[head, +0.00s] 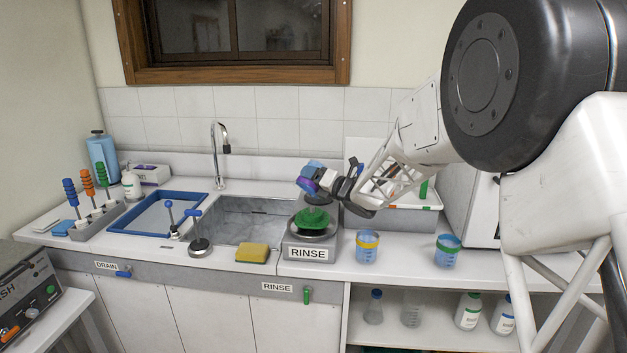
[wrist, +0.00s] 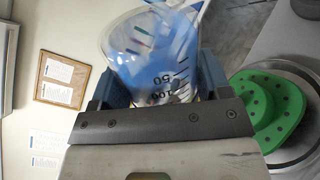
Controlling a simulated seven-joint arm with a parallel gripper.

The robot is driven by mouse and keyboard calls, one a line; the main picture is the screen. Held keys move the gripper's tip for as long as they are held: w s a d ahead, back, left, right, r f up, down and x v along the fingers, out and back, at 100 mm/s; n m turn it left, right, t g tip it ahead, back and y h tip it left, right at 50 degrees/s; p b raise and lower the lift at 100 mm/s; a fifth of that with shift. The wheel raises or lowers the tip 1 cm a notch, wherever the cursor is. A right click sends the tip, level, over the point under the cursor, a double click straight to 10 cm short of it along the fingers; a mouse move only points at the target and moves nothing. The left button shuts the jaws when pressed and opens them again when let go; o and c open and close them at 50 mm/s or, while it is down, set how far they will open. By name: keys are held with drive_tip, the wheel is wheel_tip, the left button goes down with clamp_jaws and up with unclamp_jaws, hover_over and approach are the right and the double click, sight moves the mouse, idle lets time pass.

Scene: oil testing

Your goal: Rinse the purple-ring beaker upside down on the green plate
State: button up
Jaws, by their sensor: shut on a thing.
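The purple-ring beaker (head: 306,184) is in my gripper (head: 326,181), tilted, above and slightly left of the green plate. In the wrist view the clear beaker (wrist: 150,50) with dark volume marks sits between the two fingers of my gripper (wrist: 160,85), which are shut on it. The purple ring does not show in the wrist view. The green plate (head: 313,220) sits on the round metal top of the RINSE unit (head: 309,253). The plate (wrist: 263,112), with dark holes, also shows at the right of the wrist view, apart from the beaker.
A yellow-ring beaker (head: 367,246) and a green-ring beaker (head: 447,250) stand on the counter to the right. A yellow sponge (head: 252,252), the sink (head: 245,220), a faucet (head: 219,150) and a blue-rimmed tray (head: 137,231) are to the left. A green-handled valve (head: 306,295) is below.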

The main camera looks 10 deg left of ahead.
sight(314, 208)
drive_tip(key=n, duration=0.4)
drive_tip(key=shift+n, duration=0.3)
drive_tip(key=n, duration=0.5)
drive_tip(key=shift+w, duration=0.1)
drive_tip(key=shift+f, duration=3.1)
drive_tip(key=o, duration=0.3)
drive_tip(key=shift+c, duration=1.3)
